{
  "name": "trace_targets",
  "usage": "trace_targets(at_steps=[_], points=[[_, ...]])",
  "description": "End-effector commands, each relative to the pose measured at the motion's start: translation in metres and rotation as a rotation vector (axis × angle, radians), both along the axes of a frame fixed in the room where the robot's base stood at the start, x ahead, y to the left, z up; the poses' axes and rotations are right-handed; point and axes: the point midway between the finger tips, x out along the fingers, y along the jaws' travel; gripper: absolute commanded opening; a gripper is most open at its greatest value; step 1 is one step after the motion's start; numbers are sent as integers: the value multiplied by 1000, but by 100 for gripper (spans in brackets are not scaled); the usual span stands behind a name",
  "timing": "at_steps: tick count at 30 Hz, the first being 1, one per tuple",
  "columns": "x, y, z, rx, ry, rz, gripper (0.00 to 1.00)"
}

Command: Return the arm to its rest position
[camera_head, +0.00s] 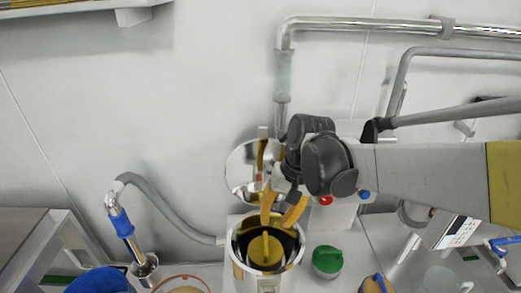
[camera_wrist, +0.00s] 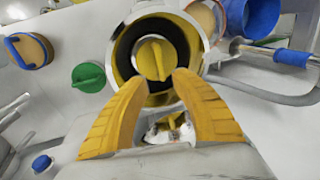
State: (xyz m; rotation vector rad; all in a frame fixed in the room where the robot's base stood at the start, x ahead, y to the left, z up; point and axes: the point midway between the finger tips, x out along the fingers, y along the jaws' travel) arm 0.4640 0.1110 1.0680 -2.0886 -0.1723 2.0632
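My arm reaches in from the right in the head view. My gripper (camera_head: 279,216) is over a shiny metal vessel (camera_head: 239,268), its yellow fingers pointing down toward the mouth. Inside the vessel is a yellow round piece with a raised grip bar (camera_head: 265,252). In the wrist view, my gripper (camera_wrist: 160,84) has its two fingers spread with an empty gap between the tips. The yellow piece (camera_wrist: 154,58) shows beyond the tips, inside the dark vessel mouth. Whether the fingertips are above or within the rim is hard to tell.
A green-capped container (camera_head: 328,262) and an orange one with a blue handle (camera_head: 376,284) stand right of the vessel. A blue-gripped hose (camera_head: 122,222) is at left. A round mirror-like metal part (camera_head: 239,172) is behind. Pipes (camera_head: 360,25) run along the wall.

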Motion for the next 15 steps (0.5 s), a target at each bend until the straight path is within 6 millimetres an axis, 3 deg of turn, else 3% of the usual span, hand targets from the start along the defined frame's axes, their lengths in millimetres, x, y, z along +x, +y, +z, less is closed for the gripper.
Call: trace_targets(at_steps=[5, 15], points=[[-8, -9, 7, -11, -43, -7, 31], [-68, -76, 35, -128, -384, -25, 31]])
